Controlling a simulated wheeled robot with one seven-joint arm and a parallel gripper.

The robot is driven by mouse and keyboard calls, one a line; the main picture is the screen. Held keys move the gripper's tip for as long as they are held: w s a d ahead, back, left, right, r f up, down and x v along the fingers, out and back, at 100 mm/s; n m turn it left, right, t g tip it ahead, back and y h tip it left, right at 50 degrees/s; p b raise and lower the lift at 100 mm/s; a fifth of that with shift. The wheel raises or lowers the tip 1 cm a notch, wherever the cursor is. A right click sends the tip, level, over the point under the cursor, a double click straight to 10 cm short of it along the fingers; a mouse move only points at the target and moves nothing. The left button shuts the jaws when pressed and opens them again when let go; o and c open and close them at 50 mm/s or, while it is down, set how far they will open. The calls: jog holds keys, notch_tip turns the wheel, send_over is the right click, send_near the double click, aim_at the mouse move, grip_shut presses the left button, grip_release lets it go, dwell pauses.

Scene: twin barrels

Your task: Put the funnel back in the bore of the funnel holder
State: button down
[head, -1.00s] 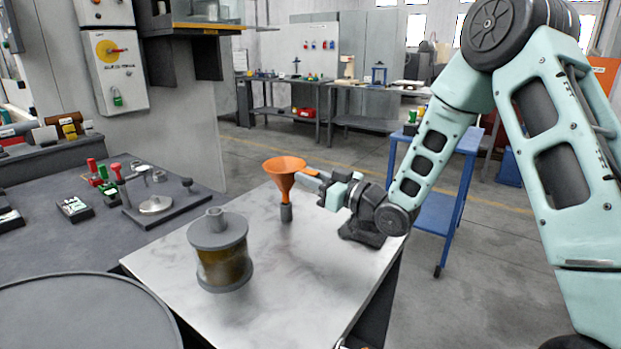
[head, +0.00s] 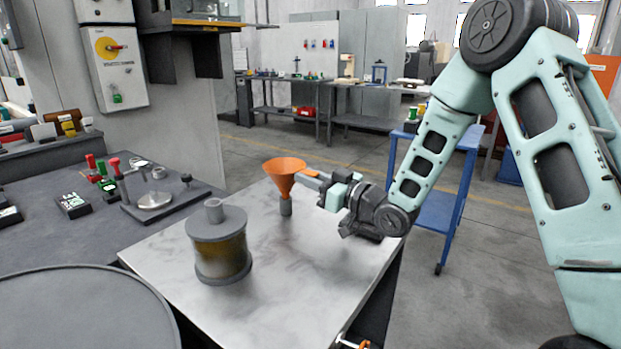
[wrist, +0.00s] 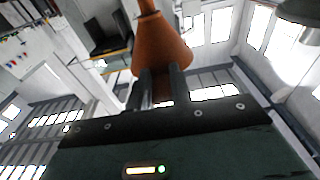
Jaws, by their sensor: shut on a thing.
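The orange funnel (head: 286,174) is upright above the light worktable in the head view, wide mouth up. My gripper (head: 311,178) is shut on the tab at the right of its rim. In the wrist view the funnel (wrist: 162,45) fills the top middle, with my gripper's fingers (wrist: 160,85) closed at its rim. The small grey cylinder on the table, which looks like the funnel holder (head: 286,208), stands directly under the funnel. The spout's lower end meets the holder's top in the picture; I cannot tell whether it is inside the bore.
A grey-lidded barrel (head: 221,250) with a brownish body and a short top neck stands left of the holder on the worktable (head: 270,305). A dark bench (head: 95,235) with small fixtures lies left. A blue cart (head: 450,200) stands behind my arm. The table's front is mostly clear.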

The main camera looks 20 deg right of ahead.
jog(key=shift+f+b, duration=0.45)
jog(key=shift+f, duration=0.15)
jog(key=c, duration=1.2)
grip_release()
jog(key=shift+o, duration=0.2)
notch_tip(320, 180, up, 10)
jog(key=shift+r+p, duration=0.1)
jog(key=shift+p, duration=0.35)
